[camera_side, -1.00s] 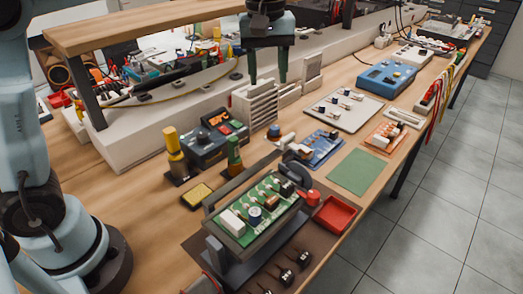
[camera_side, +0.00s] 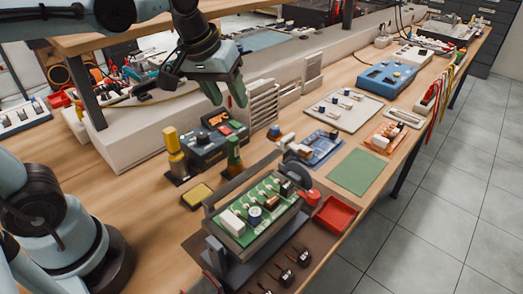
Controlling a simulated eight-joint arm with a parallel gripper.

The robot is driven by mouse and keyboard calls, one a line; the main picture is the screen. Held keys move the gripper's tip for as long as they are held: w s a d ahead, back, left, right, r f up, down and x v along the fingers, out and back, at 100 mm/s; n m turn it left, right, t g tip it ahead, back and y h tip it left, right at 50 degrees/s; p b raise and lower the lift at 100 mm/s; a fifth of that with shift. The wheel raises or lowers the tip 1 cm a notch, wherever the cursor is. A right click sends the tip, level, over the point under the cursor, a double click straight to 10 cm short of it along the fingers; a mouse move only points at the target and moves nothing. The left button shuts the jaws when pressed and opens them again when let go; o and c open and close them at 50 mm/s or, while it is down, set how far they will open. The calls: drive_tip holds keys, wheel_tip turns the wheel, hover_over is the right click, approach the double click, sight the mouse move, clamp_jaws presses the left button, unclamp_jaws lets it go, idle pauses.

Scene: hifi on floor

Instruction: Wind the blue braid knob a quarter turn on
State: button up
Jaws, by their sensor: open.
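My gripper (camera_side: 228,95) is in the upper middle of the side view, with two dark green fingers pointing down and slightly right. The fingers are apart, with nothing between them. It hangs above the bench, left of the white slotted rack (camera_side: 263,104) and above the black soldering station (camera_side: 202,148). A small round blue piece (camera_side: 274,131) with an orange-brown part stands on the bench to the right of the station, lower and right of my gripper. It may be the blue braid knob; it is too small to tell its turn. My gripper is clear of it.
A yellow-topped post (camera_side: 173,145) and a green-topped post (camera_side: 234,153) stand beside the station. A green circuit board (camera_side: 262,207) sits in a holder in front. A blue board (camera_side: 322,150), a white tray (camera_side: 350,113) and a green mat (camera_side: 355,171) lie to the right. An overhead shelf spans the upper left.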

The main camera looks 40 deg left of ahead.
drive_tip(key=s+a+f+m+t, duration=0.1)
drive_tip(key=s+f+m+t, duration=0.1)
drive_tip(key=s+f+m, duration=0.2)
drive_tip(key=shift+s+a+f+t, duration=0.35)
drive_tip(key=shift+s+f+t, duration=0.05)
drive_tip(key=shift+s+f, duration=0.8)
